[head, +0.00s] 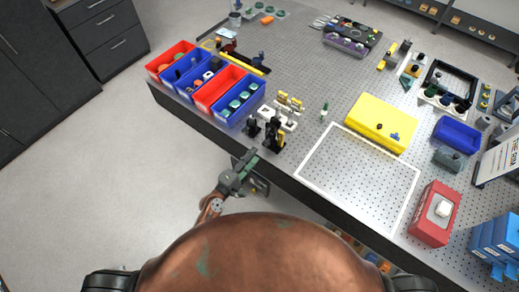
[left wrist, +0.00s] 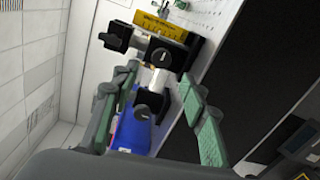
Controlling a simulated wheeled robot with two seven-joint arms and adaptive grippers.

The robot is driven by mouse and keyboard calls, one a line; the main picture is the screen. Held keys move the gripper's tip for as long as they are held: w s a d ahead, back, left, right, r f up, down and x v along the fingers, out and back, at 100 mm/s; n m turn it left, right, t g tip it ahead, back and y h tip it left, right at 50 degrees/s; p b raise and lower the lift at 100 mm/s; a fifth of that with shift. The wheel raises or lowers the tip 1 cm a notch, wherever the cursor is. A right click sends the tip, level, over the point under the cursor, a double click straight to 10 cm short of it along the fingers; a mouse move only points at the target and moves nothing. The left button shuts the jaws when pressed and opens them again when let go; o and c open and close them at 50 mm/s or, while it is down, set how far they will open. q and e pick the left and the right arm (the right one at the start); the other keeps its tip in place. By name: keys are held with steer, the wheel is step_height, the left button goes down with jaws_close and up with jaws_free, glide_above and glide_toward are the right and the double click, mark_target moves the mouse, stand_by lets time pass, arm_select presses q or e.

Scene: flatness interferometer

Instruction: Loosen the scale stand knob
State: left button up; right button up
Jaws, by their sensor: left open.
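The scale stand shows in the head view as a dark upright post (head: 273,132) near the table's front edge. A round black knob (left wrist: 112,41) sticks out to the left, and another round knob end (left wrist: 142,111) faces the camera lower down. I cannot tell which is the task's knob. My left gripper (head: 255,168) is just off the table edge, before the stand. Its green-padded fingers are open, either side of the clamp in the wrist view (left wrist: 162,88). Contact cannot be told.
Red and blue bins (head: 218,88) stand left of the stand. A small white block with yellow-topped parts (head: 285,108) is close behind it. A white-outlined area of the perforated table (head: 357,178) is clear to the right. A yellow case (head: 381,122) lies beyond.

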arm_select(q)
steer(key=v, duration=0.4)
steer(key=shift+s+a+r, duration=0.1)
steer(key=shift+s+a, duration=0.1)
steer(key=shift+s, duration=0.15)
steer(key=s+a+f+m+g+y+b, duration=0.1)
steer(key=s+a+f+m+g+y, duration=0.3)
steer(key=f, duration=0.8)
steer(key=s+a+f+n+t+b, duration=0.1)
steer(key=s+a+f+b, duration=0.15)
steer(key=a+f, duration=0.75)
steer(key=s+a+f+m+g+y+b, duration=0.1)
steer(key=s+a+f+m+g+y, duration=0.2)
steer(key=f, duration=1.2)
steer(key=s+a+f+m+g+y+b, duration=0.1)
steer(key=s+a+f+m+g, duration=0.15)
steer(key=s+f, duration=0.6)
steer(key=s+a+f+m+g+y+b, duration=0.1)
steer(key=s+a+f, duration=0.3)
steer(key=s+f, duration=0.5)
steer(key=s+a+f+m+g+b, duration=0.1)
steer(key=s+a+f+m+g, duration=0.1)
steer(key=s, duration=0.8)
steer(key=s+a+f+m+g+y+b, duration=0.1)
steer(key=s+f, duration=0.3)
steer(key=s, duration=0.6)
steer(key=shift+a+f+m+g+y, duration=0.35)
steer(key=shift+a+m, duration=0.1)
steer(key=shift+m, duration=0.2)
